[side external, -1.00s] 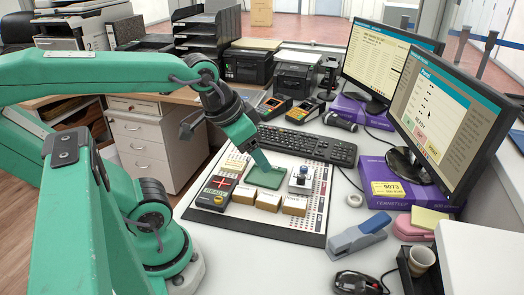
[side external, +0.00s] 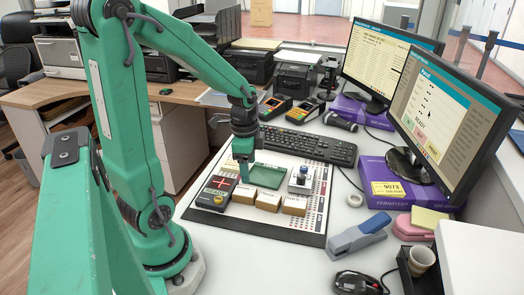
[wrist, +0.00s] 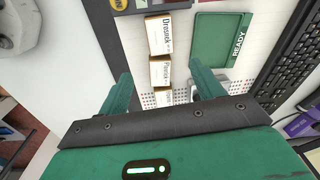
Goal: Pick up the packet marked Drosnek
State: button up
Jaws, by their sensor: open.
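The Drosnek packet (wrist: 159,35) is a small tan and white carton, label readable in the wrist view. In the side view it appears to be the leftmost of three cartons (side external: 244,194), next to the dark device. My gripper (side external: 243,172) points down above the board, behind that carton in the side view. In the wrist view my gripper (wrist: 161,72) is open, its two green fingers apart with nothing held. The middle carton (wrist: 160,72) and a third carton (wrist: 164,97) line up below Drosnek in the picture; their labels are hard to read.
A green tray marked READY (wrist: 222,35) lies beside the carton row. A keyboard (side external: 310,145) lies behind the board (side external: 270,232).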

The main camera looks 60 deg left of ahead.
aim_at(245, 191)
jog(key=shift+s+a+f+m+g, duration=0.2)
jog(key=shift+a+f+m, duration=0.1)
jog(key=shift+a+f, duration=0.35)
jog(key=shift+s+a+f+m+g, duration=0.1)
jog(key=shift+a+f+m+g, duration=0.2)
jog(key=shift+f, duration=0.5)
jog(key=shift+a+f, duration=0.1)
jog(key=shift+f, duration=1.2)
jog(key=shift+f, duration=2.6)
jog(key=c, duration=1.1)
